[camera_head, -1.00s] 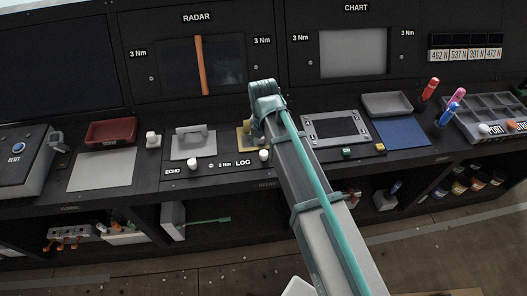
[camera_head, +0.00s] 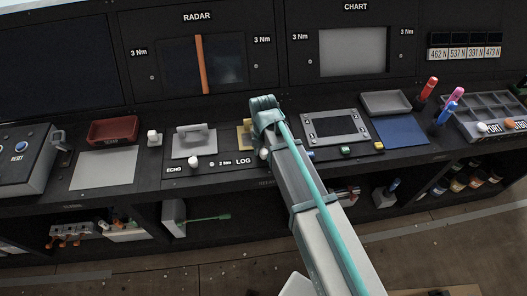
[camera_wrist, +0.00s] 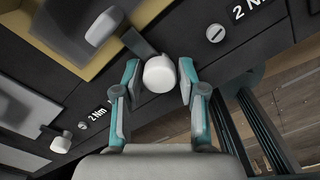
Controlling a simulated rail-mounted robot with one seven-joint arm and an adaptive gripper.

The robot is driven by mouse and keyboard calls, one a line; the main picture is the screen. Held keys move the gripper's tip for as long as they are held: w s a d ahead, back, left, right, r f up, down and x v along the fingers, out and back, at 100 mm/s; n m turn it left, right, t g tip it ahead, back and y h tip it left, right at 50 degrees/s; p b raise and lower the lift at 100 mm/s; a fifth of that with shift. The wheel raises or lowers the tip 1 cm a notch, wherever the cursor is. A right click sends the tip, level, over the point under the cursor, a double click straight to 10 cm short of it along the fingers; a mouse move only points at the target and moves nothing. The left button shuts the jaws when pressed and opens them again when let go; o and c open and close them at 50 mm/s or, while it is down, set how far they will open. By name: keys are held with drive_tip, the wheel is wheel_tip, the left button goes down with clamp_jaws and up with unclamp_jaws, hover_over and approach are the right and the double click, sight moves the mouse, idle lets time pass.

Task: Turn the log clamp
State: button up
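The log clamp's white round knob (camera_wrist: 160,74) sits beside a dark lever in the wrist view. In the head view, a white knob (camera_head: 263,154) right of the LOG label (camera_head: 243,161) is partly covered by my arm. My gripper (camera_wrist: 160,68) is open, with one teal-and-grey finger on each side of the knob and a visible gap at both sides. In the head view my gripper's fingertips are hidden behind my wrist.
A yellow plate (camera_head: 244,131) with a grey part lies behind the knob. The ECHO panel with a grey handle (camera_head: 193,140) stands to the left. A framed dark screen (camera_head: 335,127) and small coloured knobs are to the right. The console's front edge is close.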

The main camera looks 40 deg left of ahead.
clamp_jaws()
drive_tip(key=shift+m, duration=0.4)
drive_tip(key=m+b, duration=0.1)
drive_tip(key=m, duration=0.2)
drive_tip(key=shift+m, duration=0.3)
drive_tip(key=m, duration=0.4)
drive_tip(key=shift+w+m+b, duration=0.1)
drive_tip(key=shift+m+b, duration=0.2)
drive_tip(key=shift+b, duration=0.05)
drive_tip(key=m, duration=0.5)
drive_tip(key=shift+m+b, duration=0.4)
drive_tip(key=shift+m, duration=1.5)
